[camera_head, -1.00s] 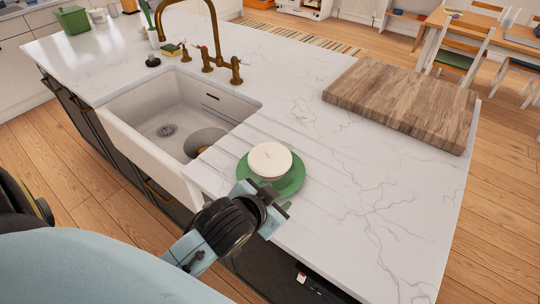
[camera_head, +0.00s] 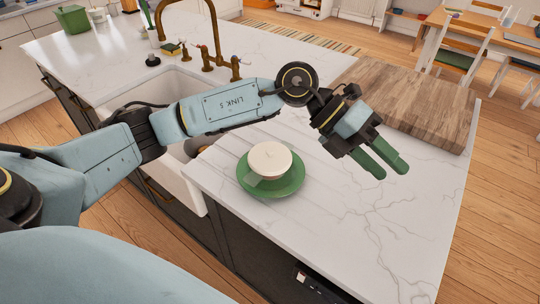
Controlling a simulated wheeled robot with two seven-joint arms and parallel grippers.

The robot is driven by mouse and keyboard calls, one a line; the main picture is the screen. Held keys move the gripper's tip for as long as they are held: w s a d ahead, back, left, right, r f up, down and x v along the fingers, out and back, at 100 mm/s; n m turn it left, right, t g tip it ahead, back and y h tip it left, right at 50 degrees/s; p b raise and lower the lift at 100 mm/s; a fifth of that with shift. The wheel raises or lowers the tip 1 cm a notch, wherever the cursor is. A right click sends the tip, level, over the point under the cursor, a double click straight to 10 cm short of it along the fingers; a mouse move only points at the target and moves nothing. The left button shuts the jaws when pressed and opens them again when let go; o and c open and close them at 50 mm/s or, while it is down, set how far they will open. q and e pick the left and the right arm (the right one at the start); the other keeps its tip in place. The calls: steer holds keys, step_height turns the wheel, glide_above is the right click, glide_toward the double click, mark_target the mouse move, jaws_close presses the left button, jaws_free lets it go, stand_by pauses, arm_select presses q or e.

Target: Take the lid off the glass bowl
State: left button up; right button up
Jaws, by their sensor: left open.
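My left arm passes behind the bowl in the picture and hides part of the sink. My right gripper is not in view.
A thick wooden chopping board (camera_head: 415,100) lies on the white marble counter (camera_head: 350,225) behind my left gripper. A sink (camera_head: 165,85) with a brass tap (camera_head: 222,55) is at the left. The counter right of the plate is clear.

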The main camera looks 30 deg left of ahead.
arm_select(q)
steer(key=w+a+f+y, duration=0.1)
steer(key=w+a+y, duration=0.15)
steer(key=a, duration=0.25)
steer(key=w+a+f+y, duration=0.1)
steer(key=a+f+y, duration=0.1)
steer(key=a+y, duration=0.3)
steer(key=n+y, duration=0.2)
steer(key=y, duration=0.3)
glide_above(270, 149)
steer(key=f, duration=0.5)
steer(key=shift+d+p, duration=0.35)
steer(key=shift+a+f+p, duration=0.15)
steer(key=shift+f+p, duration=0.1)
steer(key=shift+f, duration=1.15)
steer(key=shift+a+f+p, duration=0.15)
steer(key=shift+f+p, duration=0.1)
steer(key=shift+f, duration=1.1)
jaws_close()
